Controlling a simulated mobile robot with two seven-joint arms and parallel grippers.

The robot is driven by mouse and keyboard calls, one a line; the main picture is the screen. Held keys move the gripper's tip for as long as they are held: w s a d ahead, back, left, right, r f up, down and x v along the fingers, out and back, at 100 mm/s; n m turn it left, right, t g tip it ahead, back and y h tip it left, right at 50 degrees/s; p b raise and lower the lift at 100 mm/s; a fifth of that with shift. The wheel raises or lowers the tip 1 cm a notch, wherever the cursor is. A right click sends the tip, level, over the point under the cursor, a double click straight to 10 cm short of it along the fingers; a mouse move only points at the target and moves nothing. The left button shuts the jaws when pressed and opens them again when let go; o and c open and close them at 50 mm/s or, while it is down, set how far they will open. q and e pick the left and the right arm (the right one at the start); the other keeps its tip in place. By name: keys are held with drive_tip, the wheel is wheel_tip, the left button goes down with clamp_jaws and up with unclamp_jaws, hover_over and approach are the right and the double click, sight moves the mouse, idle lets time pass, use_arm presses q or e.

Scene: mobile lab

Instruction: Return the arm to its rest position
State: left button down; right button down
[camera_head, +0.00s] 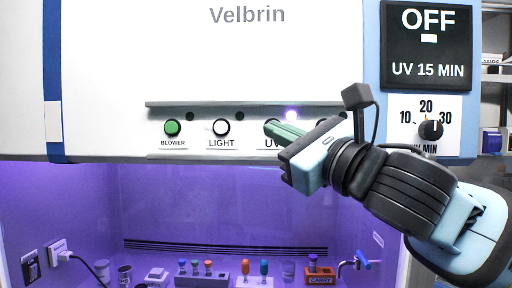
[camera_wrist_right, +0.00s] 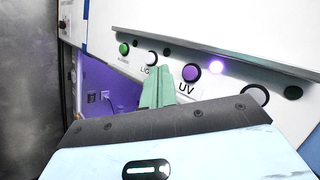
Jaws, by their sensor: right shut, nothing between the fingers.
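My right arm reaches in from the right in the head view. My right gripper (camera_head: 272,128) is shut and empty, with its green fingers together in front of the button row near the UV label. The wrist view shows the same green fingers (camera_wrist_right: 160,86) closed, to the left of the purple UV button (camera_wrist_right: 191,72); I cannot tell whether they touch the panel. In the head view the fingers cover most of the UV button. A purple lamp (camera_head: 291,115) glows beside it. My left gripper is not in view.
The cabinet front carries a green blower button (camera_head: 172,127), a white light button (camera_head: 222,127), a timer dial (camera_head: 431,129) and a display (camera_head: 428,45) reading OFF, UV 15 MIN. Below, the purple-lit chamber holds racks, several tubes and a tap (camera_head: 355,264). A ledge (camera_head: 250,104) runs above the buttons.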

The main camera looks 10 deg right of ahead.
drive_tip(key=shift+f, duration=0.1)
drive_tip(key=w+a+f+m+g, duration=0.2)
drive_tip(key=w+f+m, duration=0.4)
drive_tip(key=f, duration=0.6)
wheel_tip(320, 180, down, 32)
drive_tip(key=m+g+h, duration=0.2)
drive_tip(key=m+h, duration=0.1)
drive_tip(key=m, duration=1.7)
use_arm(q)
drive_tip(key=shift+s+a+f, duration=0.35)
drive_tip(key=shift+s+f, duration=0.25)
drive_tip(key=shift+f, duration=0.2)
use_arm(e)
drive_tip(key=s+d+f+m+g+h, duration=0.1)
drive_tip(key=s+d+f+m, duration=0.2)
drive_tip(key=s+f+m, duration=0.3)
drive_tip(key=s+d+f+m+g+h, duration=0.2)
drive_tip(key=s+f+m, duration=0.4)
drive_tip(key=s+f, duration=0.7)
drive_tip(key=s+d+f+m+g+h, duration=0.2)
drive_tip(key=s+f+m, duration=0.4)
drive_tip(key=s+f, duration=0.4)
wheel_tip(320, 180, down, 3)
drive_tip(key=shift+s+d+r+m, duration=0.15)
drive_tip(key=shift+d+m, duration=0.25)
drive_tip(key=shift+d, duration=0.5)
drive_tip(key=shift+s, duration=0.1)
